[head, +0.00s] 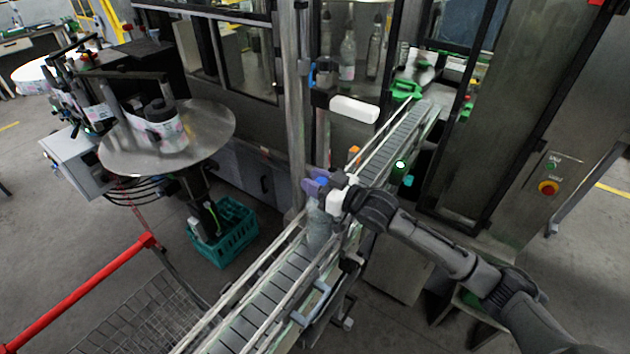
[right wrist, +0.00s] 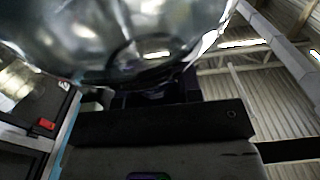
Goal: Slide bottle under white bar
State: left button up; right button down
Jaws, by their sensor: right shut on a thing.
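A clear bottle (head: 319,228) stands on the slatted conveyor, at about the middle of the head view. My right gripper (head: 322,187) is shut on the bottle near its top, and its fingers hide the bottle's neck. The bottle's clear body also fills the top of the right wrist view (right wrist: 120,35), very close to the camera. The white bar (head: 354,109) is a short rounded block above the conveyor, farther back and to the right of the bottle. The bottle is apart from it. My left gripper is not in view.
The conveyor (head: 262,312) runs from the front to the back right between guide rails (head: 222,306). A metal post (head: 294,120) stands left of it. A green part (head: 405,90) sits at its far end. A round steel table (head: 206,130) with a reel and a teal crate (head: 222,243) are left.

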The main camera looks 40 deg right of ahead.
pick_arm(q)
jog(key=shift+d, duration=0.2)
pick_arm(e)
jog(key=shift+d, duration=0.1)
pick_arm(q)
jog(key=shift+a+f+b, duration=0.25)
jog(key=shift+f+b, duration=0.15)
jog(key=shift+b, duration=0.05)
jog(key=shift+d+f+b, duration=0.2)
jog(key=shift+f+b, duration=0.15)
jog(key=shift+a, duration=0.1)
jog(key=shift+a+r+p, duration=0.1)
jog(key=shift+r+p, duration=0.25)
jog(key=shift+p, duration=0.05)
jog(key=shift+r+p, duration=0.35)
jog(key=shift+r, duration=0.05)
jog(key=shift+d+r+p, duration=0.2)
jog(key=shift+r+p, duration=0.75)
pick_arm(e)
jog(key=w+d, duration=0.2)
jog(key=d, duration=0.6)
jog(key=w+d, duration=0.2)
jog(key=d, duration=0.5)
jog(key=shift+w+d+f, duration=0.15)
jog(key=shift+w+d, duration=0.15)
jog(key=shift+d, duration=0.1)
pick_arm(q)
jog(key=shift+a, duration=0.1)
